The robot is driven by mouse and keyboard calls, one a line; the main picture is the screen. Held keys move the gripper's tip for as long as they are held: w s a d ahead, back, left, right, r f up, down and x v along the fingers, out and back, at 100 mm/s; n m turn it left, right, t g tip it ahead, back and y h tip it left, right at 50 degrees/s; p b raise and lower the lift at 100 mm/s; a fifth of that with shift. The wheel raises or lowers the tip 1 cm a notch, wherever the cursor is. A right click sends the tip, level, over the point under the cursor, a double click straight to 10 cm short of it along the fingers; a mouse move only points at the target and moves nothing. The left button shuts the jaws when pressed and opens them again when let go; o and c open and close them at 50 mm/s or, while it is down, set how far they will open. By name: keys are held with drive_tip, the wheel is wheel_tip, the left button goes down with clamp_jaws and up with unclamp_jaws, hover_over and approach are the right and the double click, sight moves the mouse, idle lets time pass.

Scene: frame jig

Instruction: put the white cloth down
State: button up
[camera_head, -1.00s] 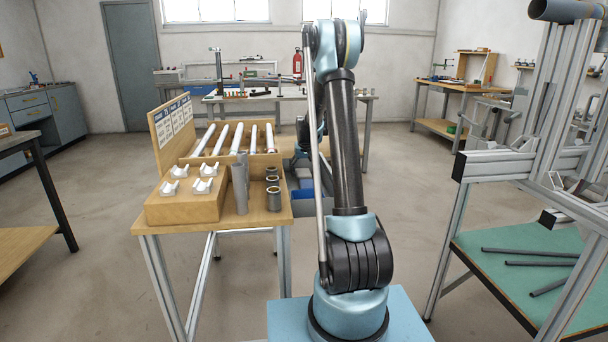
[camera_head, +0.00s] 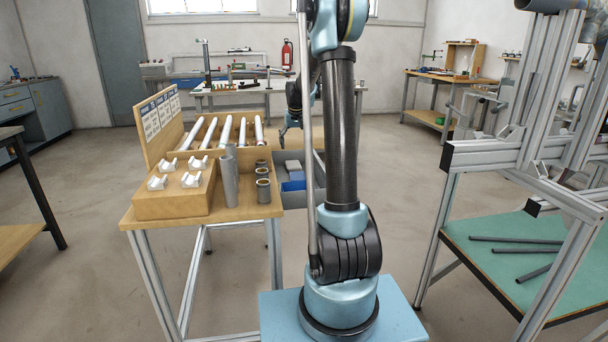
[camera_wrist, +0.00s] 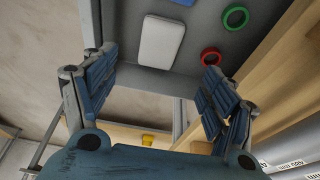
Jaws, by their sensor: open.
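The white cloth (camera_wrist: 161,42) appears as a pale, flat, rounded rectangle lying in a grey bin (camera_wrist: 193,38) in the wrist view. My gripper (camera_wrist: 158,62) is open and empty, with its fingers spread to the left and right of the cloth in the picture. The cloth lies beyond the fingertips, apart from them. In the head view my gripper (camera_head: 284,134) hangs beside the wooden table, partly hidden behind my own arm. The grey bin (camera_head: 320,170) is also partly hidden there.
A green ring (camera_wrist: 236,17) and a red ring (camera_wrist: 211,57) lie right of the cloth. A blue item (camera_wrist: 183,2) is at the top edge. The table (camera_head: 235,211) carries white tubes, white clips (camera_head: 190,179) and grey cylinders. A metal frame (camera_head: 500,155) stands at right.

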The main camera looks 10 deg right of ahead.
drive_tip(key=s+r, duration=0.2)
drive_tip(key=s, duration=1.2)
drive_tip(key=s+r, duration=0.3)
drive_tip(key=s, duration=1)
drive_tip(key=s+f, duration=0.6)
drive_tip(key=s, duration=0.6)
drive_tip(key=s+f+g, duration=0.1)
drive_tip(key=s+f, duration=0.5)
drive_tip(key=s, duration=0.6)
drive_tip(key=shift+s+d, duration=0.15)
drive_tip(key=shift+s, duration=0.25)
drive_tip(key=shift+f, duration=0.1)
drive_tip(key=shift+w+f, duration=0.2)
drive_tip(key=shift+w, duration=0.2)
